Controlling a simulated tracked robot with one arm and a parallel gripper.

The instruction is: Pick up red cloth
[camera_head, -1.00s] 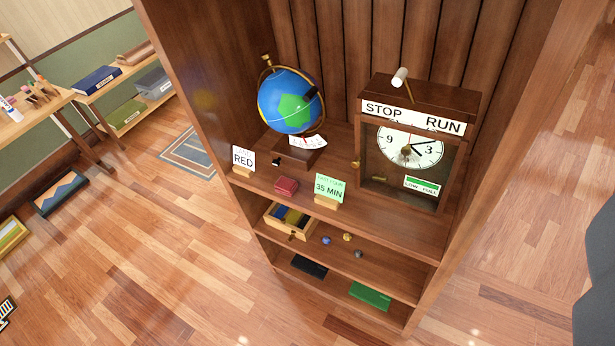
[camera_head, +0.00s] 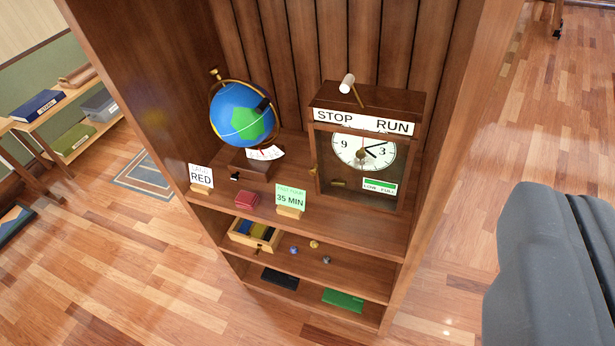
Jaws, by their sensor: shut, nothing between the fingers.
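A small dark red block-like item (camera_head: 247,200) lies on the upper shelf, between the RED card (camera_head: 201,176) and the green 35 MIN card (camera_head: 290,197). It is the only red object of this kind in view, but I cannot tell for sure that it is cloth. My gripper (camera_head: 550,265) shows as a large dark grey shape at the lower right, cut off by the frame edge. It is shut and empty, in front of and to the right of the bookcase, well apart from the red item.
A globe (camera_head: 241,115) and a STOP/RUN clock (camera_head: 364,155) with a mallet (camera_head: 349,85) stand on the upper shelf. Floor is clear at right.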

